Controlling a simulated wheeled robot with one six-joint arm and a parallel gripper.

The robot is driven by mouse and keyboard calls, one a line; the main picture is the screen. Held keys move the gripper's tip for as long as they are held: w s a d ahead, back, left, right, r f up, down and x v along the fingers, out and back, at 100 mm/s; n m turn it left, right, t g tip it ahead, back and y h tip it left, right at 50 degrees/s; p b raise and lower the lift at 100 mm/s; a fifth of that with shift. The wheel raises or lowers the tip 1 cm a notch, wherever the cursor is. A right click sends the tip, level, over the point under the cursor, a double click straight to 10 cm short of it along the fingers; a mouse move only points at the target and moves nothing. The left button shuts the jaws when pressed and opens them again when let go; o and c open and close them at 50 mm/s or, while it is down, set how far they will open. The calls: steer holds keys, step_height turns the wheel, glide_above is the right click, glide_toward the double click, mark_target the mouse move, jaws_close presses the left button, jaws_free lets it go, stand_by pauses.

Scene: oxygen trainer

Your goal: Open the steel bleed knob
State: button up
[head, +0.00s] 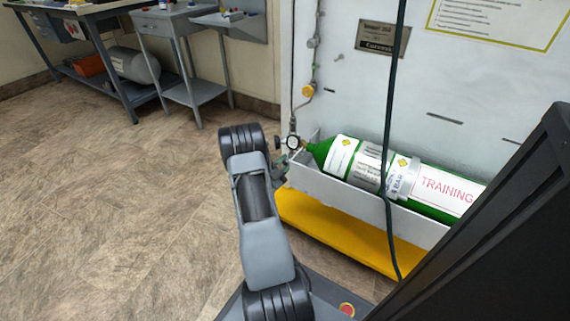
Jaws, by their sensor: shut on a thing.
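The green oxygen cylinder (445,192) lies in a white tray, its neck toward the left. A round gauge (293,142) and small fittings sit at its neck. My arm reaches up to this spot. Only a small part of my gripper (281,169) shows past my wrist, just below the gauge at the tray's left end. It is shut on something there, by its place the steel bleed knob. The knob itself and the fingertips are hidden or too small to make out.
A dark hose (389,130) hangs in front of the cylinder. A yellow base (325,228) juts out under the white tray (345,190). A grey side table (190,52) and a workbench (105,50) stand at the back left. The floor (110,220) at left is clear.

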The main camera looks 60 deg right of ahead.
steer(key=shift+n+t, duration=0.3)
steer(key=shift+n, duration=0.6)
steer(key=shift+n+h, duration=0.3)
steer(key=o, duration=0.9)
steer(key=p+v, duration=0.3)
steer(key=v, duration=1)
steer(key=shift+a+f, duration=0.15)
steer(key=shift+a, duration=0.25)
